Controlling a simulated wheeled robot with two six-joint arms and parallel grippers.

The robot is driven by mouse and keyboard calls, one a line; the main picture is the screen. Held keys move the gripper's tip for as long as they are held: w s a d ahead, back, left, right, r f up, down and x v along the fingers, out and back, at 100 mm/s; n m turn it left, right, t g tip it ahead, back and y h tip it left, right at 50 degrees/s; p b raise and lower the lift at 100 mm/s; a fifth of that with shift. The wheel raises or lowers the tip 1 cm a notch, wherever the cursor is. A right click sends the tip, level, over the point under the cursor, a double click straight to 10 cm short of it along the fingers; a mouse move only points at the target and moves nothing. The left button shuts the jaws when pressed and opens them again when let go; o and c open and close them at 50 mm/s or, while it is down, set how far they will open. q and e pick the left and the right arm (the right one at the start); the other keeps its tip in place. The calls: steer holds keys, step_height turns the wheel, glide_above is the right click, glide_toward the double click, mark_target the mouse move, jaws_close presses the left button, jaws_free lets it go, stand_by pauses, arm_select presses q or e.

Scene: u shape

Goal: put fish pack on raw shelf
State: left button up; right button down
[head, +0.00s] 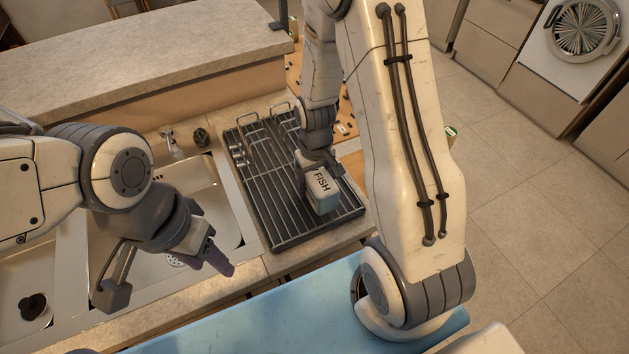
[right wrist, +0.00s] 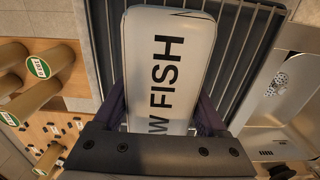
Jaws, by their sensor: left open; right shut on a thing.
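The fish pack (head: 322,189) is a pale, rounded block with "FISH" in dark letters. My right gripper (head: 308,163) is shut on it, above the dark dish rack beside the sink. In the right wrist view the pack (right wrist: 168,65) sits between the two fingers of the right gripper (right wrist: 165,112), its lettered face towards the camera. I cannot tell whether the pack touches the rack. My left gripper (head: 222,262) is open and empty, over the front edge of the sink. I cannot make out a raw shelf.
The dark wire rack (head: 262,205) lies on the counter right of the metal sink (head: 205,190). Round-ended cylinders with green labels (right wrist: 38,67) stand on a wooden surface (right wrist: 72,122). A blue surface (head: 250,325) lies in front. Floor (head: 540,200) is clear at right.

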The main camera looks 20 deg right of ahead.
steer(key=shift+f, duration=0.15)
steer(key=shift+f, duration=0.2)
jaws_free()
steer(key=shift+r, duration=0.1)
